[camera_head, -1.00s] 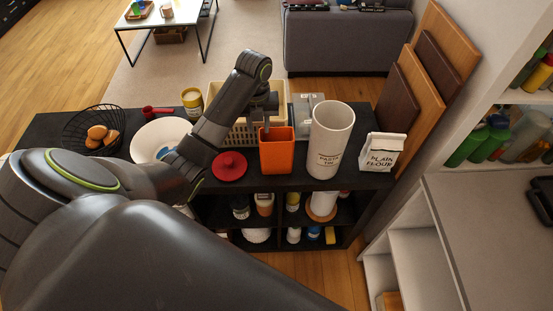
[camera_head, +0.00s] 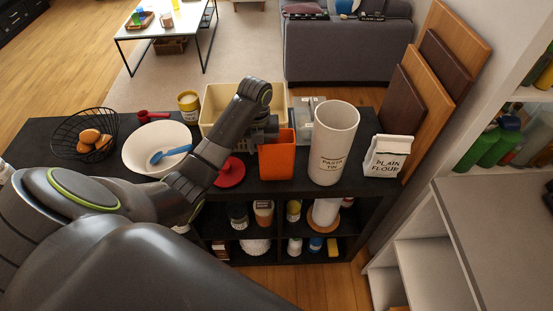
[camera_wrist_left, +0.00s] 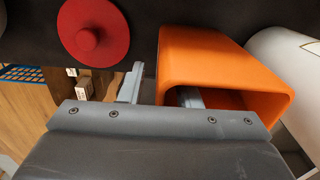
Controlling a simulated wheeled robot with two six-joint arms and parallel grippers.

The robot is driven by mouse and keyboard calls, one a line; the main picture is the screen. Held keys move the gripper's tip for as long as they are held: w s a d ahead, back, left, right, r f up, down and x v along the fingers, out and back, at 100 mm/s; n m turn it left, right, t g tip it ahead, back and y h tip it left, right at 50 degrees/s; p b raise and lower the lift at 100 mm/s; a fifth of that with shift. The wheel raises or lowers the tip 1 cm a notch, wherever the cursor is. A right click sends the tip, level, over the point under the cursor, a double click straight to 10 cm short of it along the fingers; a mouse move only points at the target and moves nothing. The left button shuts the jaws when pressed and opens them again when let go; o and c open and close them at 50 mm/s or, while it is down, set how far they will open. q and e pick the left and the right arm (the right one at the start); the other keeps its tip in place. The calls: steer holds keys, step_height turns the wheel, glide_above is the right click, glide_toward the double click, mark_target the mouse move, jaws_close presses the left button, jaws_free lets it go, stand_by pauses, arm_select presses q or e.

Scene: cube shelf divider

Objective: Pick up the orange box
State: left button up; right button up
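The orange box (camera_head: 277,158) is an open-topped container standing on the dark shelf top, between the red lid and the white pasta tin. My left gripper (camera_head: 268,133) is at the box's rim, partly hidden by my own arm. In the left wrist view, the gripper (camera_wrist_left: 161,82) has its fingers apart across one wall of the orange box (camera_wrist_left: 205,60). One finger is outside the wall and the other shows in the box's opening. A gap shows between the fingers and the wall. My right gripper is not in view.
The red lid (camera_head: 231,172) lies left of the box, and the pasta tin (camera_head: 332,143) stands close on its right. A cream basket (camera_head: 215,98) is behind. A flour bag (camera_head: 388,156) stands farther right. A white bowl (camera_head: 140,147) with a blue spoon is at left.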

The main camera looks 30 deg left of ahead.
arm_select(q)
jaws_close()
steer(key=shift+r, duration=0.1)
stand_by(0.4)
step_height(320, 180, up, 10)
steer(key=p, duration=0.6)
steer(key=shift+f+p, duration=0.25)
steer(key=shift+p, duration=0.1)
step_height(320, 180, down, 6)
steer(key=b, duration=0.6)
steer(key=shift+f, duration=0.2)
steer(key=shift+r, duration=0.1)
